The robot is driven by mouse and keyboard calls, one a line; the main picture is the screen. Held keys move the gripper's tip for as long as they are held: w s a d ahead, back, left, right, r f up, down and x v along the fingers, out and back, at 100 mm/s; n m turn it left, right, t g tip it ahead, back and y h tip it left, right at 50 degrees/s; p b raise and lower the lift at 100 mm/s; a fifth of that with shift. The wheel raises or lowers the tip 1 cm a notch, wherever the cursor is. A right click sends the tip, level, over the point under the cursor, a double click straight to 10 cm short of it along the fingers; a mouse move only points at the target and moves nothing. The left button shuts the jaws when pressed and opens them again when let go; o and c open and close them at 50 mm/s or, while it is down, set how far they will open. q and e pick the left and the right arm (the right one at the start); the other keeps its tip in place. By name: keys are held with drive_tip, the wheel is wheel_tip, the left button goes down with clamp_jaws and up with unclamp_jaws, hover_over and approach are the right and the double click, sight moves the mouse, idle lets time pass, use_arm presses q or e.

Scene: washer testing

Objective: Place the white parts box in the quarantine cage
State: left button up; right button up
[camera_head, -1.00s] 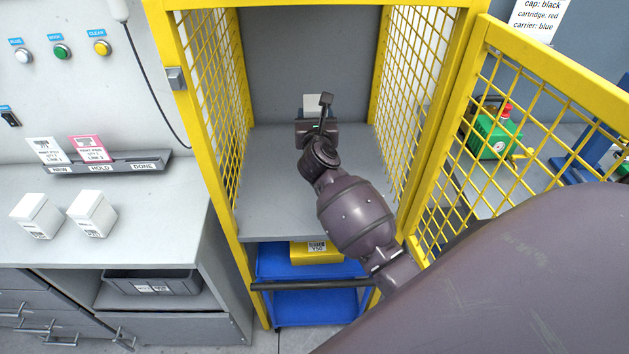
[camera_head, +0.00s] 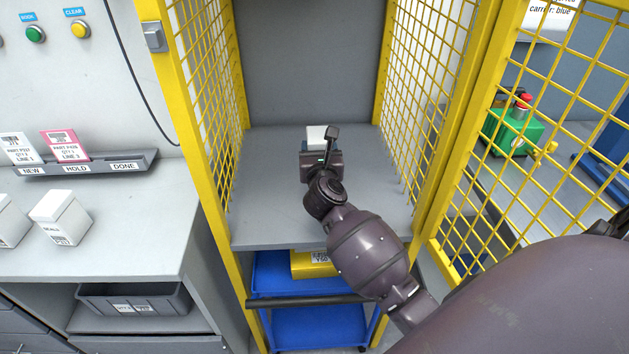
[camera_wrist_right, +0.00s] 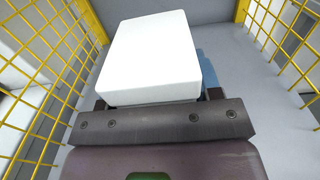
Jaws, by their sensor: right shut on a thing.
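The white parts box (camera_wrist_right: 150,55) fills the upper middle of the right wrist view, between the fingers of my right gripper (camera_wrist_right: 155,100). In the head view, only a small white part of the box (camera_head: 316,134) shows beyond my right gripper (camera_head: 322,148), which is shut on it. Gripper and box are inside the yellow-framed quarantine cage (camera_head: 207,215), over its grey shelf (camera_head: 265,185). I cannot tell whether the box touches the shelf. My left gripper is not in view.
The cage's mesh door (camera_head: 475,140) stands open at the right. White boxes (camera_head: 62,217) stand on the left bench near a card rack (camera_head: 85,165). Below the shelf is a blue cart (camera_head: 305,325) with a yellow bin (camera_head: 312,264). The shelf around my gripper looks clear.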

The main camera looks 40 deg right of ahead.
wheel_tip(320, 180, down, 3)
drive_tip(key=shift+f+b, duration=0.1)
drive_tip(key=shift+b, duration=0.7)
drive_tip(key=shift+f+b, duration=0.25)
drive_tip(key=shift+b, duration=0.05)
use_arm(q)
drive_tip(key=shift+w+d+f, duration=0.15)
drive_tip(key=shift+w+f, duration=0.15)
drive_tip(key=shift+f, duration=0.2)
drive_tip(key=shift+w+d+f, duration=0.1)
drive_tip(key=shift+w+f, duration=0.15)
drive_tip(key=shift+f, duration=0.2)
use_arm(e)
drive_tip(key=shift+f, duration=0.1)
